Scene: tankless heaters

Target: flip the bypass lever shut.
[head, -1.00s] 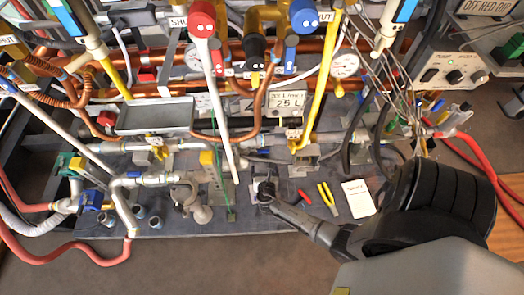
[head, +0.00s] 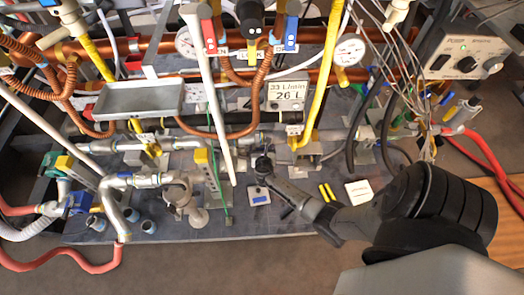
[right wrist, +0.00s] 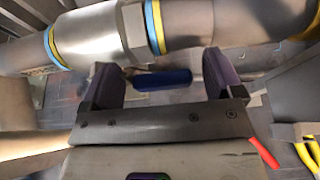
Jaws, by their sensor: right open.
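In the right wrist view a blue handle (right wrist: 162,79) lies crosswise between my fingertips, just below a metal pipe fitting (right wrist: 105,35) with blue and yellow rings. It looks like a small valve lever; I cannot tell whether the fingers touch it. My right gripper (right wrist: 164,82) is open around it. In the head view the right gripper (head: 262,165) is small and dark, close to the low horizontal pipe (head: 255,139) at the middle of the bench. The lever is not clear there, being hidden or too small. My left gripper is not in view.
A long white lever (head: 208,90) hangs left of my right gripper, and a yellow lever (head: 320,90) stands to its right.

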